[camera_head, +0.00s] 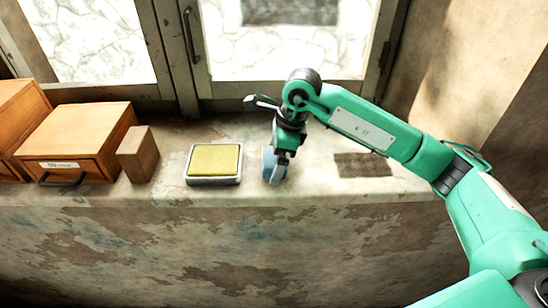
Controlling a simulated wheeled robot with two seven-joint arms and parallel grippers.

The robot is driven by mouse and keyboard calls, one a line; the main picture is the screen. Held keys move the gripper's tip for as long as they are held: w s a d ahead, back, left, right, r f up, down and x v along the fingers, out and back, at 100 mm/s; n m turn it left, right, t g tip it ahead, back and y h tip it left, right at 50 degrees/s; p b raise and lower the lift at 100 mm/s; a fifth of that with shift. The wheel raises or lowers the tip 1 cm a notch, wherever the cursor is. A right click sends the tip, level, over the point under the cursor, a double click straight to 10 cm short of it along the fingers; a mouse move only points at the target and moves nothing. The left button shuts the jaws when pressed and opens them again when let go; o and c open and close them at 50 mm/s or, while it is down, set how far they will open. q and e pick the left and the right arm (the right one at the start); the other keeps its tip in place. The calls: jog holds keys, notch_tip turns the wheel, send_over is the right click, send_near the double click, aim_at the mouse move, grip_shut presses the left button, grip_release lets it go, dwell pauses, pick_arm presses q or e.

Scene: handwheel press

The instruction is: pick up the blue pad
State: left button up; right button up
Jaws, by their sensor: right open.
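A small blue piece, likely the blue pad (267,162), shows at my right gripper on the stone ledge, mostly hidden behind the fingers. My right gripper (276,172) points down over the ledge, its fingertips low near the front edge and beside or around the blue piece. It is open. I cannot tell whether the fingers touch the blue piece. My left gripper is not in view.
A metal tray (213,181) with a yellow pad (214,158) sits left of my right gripper. A wooden block (138,155) and wooden drawer boxes (75,135) stand further left. A dark flat patch (362,165) lies right. Window frames rise behind the ledge.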

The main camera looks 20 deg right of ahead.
aim_at(276, 157)
jog(key=c, duration=0.9)
notch_tip(276, 157, up, 20)
jog(key=b, duration=0.5)
jog(key=shift+b, duration=0.4)
